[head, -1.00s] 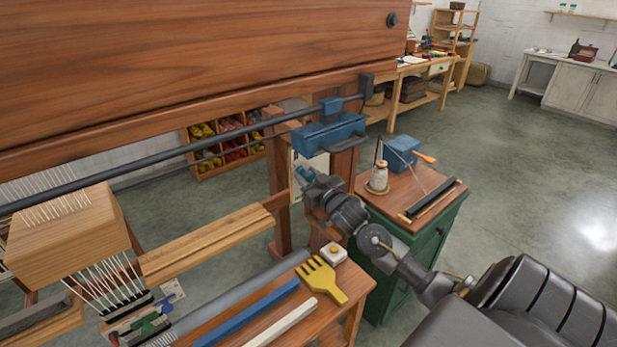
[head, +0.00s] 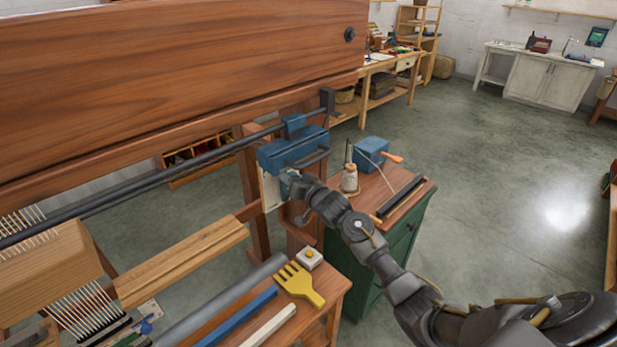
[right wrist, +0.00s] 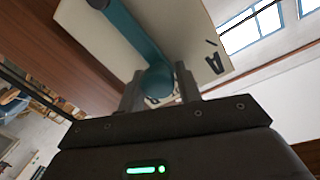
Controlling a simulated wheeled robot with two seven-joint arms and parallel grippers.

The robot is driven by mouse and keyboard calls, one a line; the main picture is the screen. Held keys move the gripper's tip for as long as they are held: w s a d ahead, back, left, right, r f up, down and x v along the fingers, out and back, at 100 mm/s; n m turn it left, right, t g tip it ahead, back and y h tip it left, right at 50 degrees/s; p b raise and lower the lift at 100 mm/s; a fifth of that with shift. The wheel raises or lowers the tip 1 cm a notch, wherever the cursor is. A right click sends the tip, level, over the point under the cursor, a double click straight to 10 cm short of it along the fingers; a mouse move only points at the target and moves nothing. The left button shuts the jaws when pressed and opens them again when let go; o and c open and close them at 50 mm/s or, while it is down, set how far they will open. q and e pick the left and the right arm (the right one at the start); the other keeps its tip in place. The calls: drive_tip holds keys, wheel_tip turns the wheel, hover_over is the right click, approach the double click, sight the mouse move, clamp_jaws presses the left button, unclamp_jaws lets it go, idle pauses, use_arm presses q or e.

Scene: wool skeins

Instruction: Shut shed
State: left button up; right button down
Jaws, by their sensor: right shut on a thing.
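My right gripper (head: 291,183) is shut on a teal lever (head: 285,178) below the blue housing (head: 292,151) at the right end of the loom's dark rod. In the right wrist view, the lever (right wrist: 135,35) runs up and left across a pale plate (right wrist: 190,22) with dark marks. Its rounded end sits between my gripper's two fingers (right wrist: 160,88). In the head view the pale plate (head: 269,190) shows beside the gripper, partly hidden by it. The loom's shafts and heddles (head: 85,308) show at the lower left. My left gripper is not in view.
Floor at right is clear.

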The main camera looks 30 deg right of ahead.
drive_tip(key=shift+f, duration=0.25)
drive_tip(key=c, duration=1.3)
unclamp_jaws()
drive_tip(key=shift+o, duration=1.2)
drive_tip(key=shift+r, duration=0.1)
drive_tip(key=s+d+b, duration=0.2)
drive_tip(key=s, duration=0.8)
drive_tip(key=shift+s+r, duration=0.3)
drive_tip(key=shift+r, duration=0.05)
